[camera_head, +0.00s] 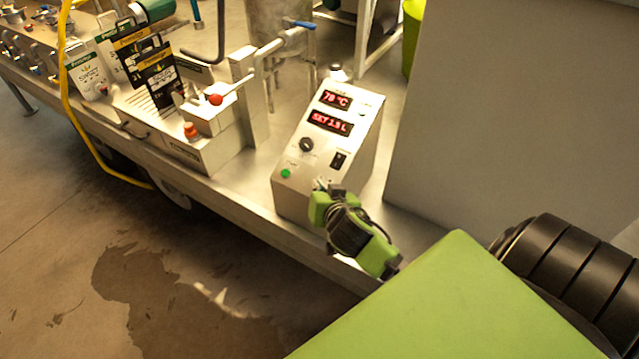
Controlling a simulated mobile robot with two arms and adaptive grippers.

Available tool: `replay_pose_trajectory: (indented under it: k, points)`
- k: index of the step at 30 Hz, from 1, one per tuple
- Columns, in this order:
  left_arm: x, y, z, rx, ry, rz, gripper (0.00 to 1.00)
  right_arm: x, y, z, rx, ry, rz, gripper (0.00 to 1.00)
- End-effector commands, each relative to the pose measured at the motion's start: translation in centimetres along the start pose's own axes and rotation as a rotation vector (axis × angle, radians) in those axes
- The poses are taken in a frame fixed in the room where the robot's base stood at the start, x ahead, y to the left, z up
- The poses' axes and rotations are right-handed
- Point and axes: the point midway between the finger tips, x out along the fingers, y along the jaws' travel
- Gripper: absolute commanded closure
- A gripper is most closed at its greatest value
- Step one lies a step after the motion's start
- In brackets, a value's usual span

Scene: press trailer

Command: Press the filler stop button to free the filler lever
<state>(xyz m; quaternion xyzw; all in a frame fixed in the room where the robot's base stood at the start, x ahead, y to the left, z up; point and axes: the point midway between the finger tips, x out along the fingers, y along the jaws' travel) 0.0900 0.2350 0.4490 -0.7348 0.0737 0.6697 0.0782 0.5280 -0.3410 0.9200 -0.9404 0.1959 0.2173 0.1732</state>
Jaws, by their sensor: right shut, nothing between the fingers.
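An orange-red mushroom button (191,131), which looks like the filler stop button, sits on a low white box (207,153) on the trailer deck. Just behind it, a lever with a red ball knob (215,99) slants from an upright post; it looks like the filler lever. My right gripper (322,187) is shut and empty. It is at the lower right of the control box, well to the right of the orange-red button and apart from it. Its fingertips are small here, and I cannot tell whether they touch the control box. My left gripper is out of view.
The white control box (362,135) has red displays, a black knob (306,145) and a green button (286,173). Labelled cards (150,65) stand left of the filler box. A yellow hose (66,85) hangs over the deck edge. A large grey panel (510,110) stands right.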

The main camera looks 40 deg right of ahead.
Motion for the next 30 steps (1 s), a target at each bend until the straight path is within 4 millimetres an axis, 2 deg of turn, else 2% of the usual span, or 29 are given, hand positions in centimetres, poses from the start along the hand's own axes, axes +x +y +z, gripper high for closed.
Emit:
replay_pose_trajectory:
  k: [30]
  points:
    - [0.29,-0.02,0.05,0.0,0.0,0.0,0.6,0.57,0.45,0.45,0.0,-0.001,0.001,1.0]
